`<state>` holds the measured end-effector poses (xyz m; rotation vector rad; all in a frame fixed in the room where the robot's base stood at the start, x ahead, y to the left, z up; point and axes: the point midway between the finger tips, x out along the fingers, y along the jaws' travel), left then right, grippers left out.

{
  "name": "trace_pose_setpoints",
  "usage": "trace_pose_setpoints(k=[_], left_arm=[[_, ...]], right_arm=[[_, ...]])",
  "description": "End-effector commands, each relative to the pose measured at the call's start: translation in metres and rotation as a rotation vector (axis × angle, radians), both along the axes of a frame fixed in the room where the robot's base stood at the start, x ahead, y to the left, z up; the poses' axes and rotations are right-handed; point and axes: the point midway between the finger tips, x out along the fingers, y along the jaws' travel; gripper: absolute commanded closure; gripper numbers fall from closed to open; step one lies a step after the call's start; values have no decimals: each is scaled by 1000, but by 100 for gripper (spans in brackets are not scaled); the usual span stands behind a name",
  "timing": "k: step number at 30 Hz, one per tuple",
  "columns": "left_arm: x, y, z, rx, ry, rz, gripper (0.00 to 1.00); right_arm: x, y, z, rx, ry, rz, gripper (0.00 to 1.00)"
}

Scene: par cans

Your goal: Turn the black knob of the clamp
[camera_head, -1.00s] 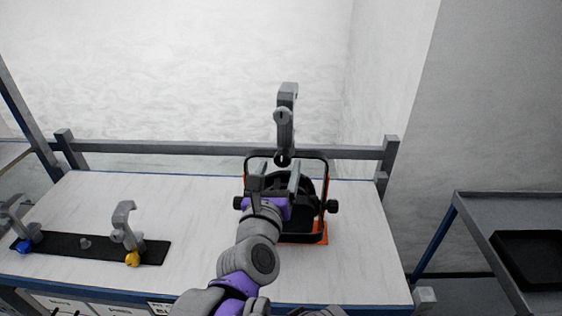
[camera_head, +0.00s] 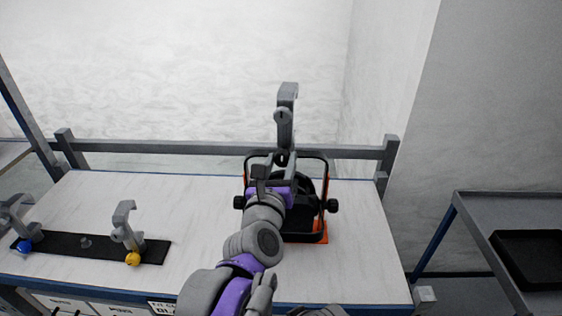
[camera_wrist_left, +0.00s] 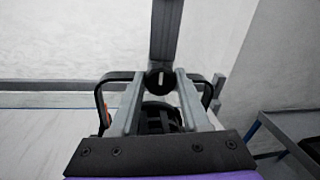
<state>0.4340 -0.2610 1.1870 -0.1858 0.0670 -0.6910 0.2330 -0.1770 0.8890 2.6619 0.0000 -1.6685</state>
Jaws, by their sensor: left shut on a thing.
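The grey hook clamp (camera_head: 287,97) stands upright above the black par can (camera_head: 310,215) on the table. Its black knob (camera_wrist_left: 160,80) has a pale line across its face, close to upright, in the left wrist view. My left gripper (camera_head: 278,160) reaches up over the can, its two grey fingers on either side of the knob and shut on it. The fingers partly hide the knob in the head view. The can's yoke (camera_wrist_left: 105,88) curves around outside the fingers. My right gripper is not in view.
A black strip (camera_head: 70,246) with two grey hook clamps, one with a blue knob (camera_head: 24,245) and one with a yellow knob (camera_head: 132,258), lies at the table's left. A rail runs behind the table. A cart with a black tray (camera_head: 530,260) stands at right.

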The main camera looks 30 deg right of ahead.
Motion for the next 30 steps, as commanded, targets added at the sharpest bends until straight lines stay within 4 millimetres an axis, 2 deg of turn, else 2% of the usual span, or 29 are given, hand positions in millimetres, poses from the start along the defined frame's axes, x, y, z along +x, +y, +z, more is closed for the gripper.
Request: trace_pose_setpoints(k=[14,30], left_arm=[[0,0,1,73,-61,0,100],[-1,-1,0,434,-360,0,100]], right_arm=[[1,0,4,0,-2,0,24],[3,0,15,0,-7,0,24]])
